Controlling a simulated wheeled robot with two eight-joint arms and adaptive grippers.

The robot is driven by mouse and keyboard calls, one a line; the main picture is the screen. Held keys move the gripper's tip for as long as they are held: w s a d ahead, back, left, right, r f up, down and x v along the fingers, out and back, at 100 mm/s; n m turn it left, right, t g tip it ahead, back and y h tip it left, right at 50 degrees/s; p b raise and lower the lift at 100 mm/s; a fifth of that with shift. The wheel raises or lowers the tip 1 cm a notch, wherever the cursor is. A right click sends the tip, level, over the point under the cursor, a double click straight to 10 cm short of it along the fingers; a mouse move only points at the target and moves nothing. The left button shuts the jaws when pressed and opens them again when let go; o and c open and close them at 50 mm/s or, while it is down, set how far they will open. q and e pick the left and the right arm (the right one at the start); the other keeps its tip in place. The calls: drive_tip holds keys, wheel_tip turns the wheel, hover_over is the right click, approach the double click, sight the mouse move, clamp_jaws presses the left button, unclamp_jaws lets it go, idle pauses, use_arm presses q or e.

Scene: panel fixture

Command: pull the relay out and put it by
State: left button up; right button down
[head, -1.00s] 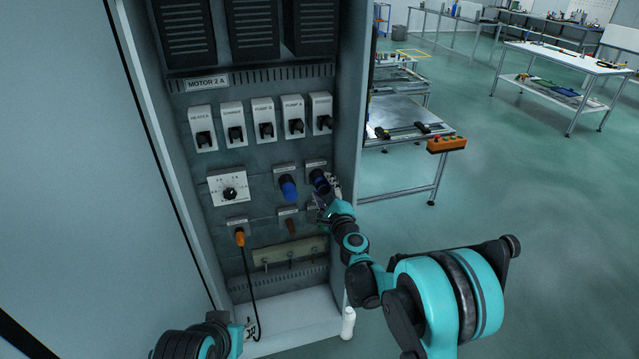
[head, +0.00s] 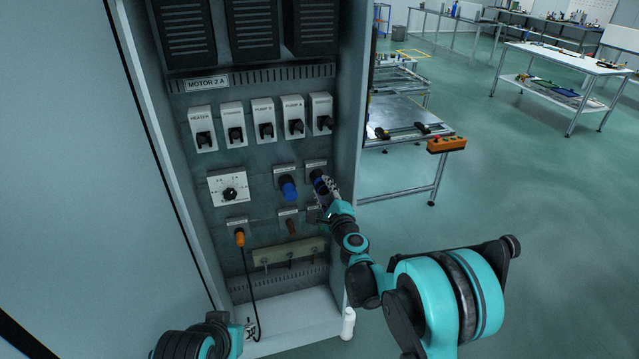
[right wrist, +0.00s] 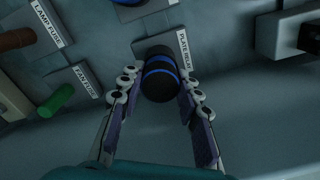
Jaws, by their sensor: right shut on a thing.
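The relay (right wrist: 159,76), a black cylinder with blue bands, sits between the fingers of my right gripper (right wrist: 160,84) in the right wrist view. A label reading "PLATE RELAY" is beside it. The fingers are shut on its sides. In the head view the relay (head: 319,182) is at the right of the panel, partly hidden by my right gripper (head: 327,189). I cannot tell whether it is still fully seated. My left arm is at the bottom, and its gripper (head: 249,329) shows only small and partly, low by the cabinet.
A similar blue part (head: 288,188) is just left of the relay. Brown (right wrist: 14,40) and green (right wrist: 56,101) fuses are nearby. An orange plug (head: 240,237) has a hanging black cable. A white bottle (head: 348,323) stands by the cabinet. A metal table (head: 400,112) is to the right.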

drive_tip(key=shift+s, duration=0.15)
drive_tip(key=shift+s+d, duration=0.1)
drive_tip(key=shift+s, duration=0.15)
drive_tip(key=shift+b+v, duration=0.4)
drive_tip(key=shift+v, duration=1.8)
approach(324, 190)
drive_tip(key=shift+b, duration=0.35)
idle(0.5)
